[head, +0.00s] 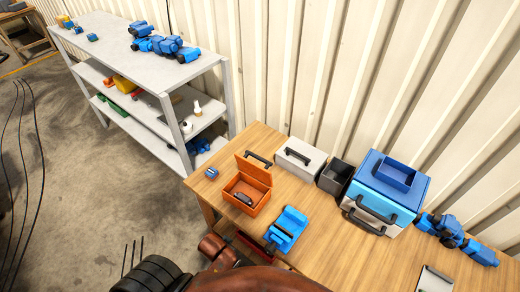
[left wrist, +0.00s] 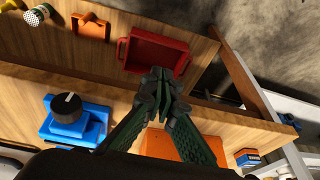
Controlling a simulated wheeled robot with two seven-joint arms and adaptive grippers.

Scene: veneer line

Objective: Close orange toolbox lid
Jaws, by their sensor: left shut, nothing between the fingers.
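The orange toolbox (head: 262,203) stands on the wooden table with its lid (head: 250,170) raised at the back. A black handle (head: 258,159) sits at the lid's upper edge, and a dark item (head: 243,199) lies inside the box. In the left wrist view my left gripper (left wrist: 160,76) is shut and empty, its green-padded fingers together. An orange surface, apparently the toolbox (left wrist: 158,147), shows partly behind the fingers; whether they touch it I cannot tell. The left fingertips are not clear in the head view. My right gripper is in neither view.
A grey case (head: 299,158), a dark bin (head: 335,177) and a blue toolbox (head: 390,180) stand behind and right. A red tray (left wrist: 152,52) sits below the tabletop.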

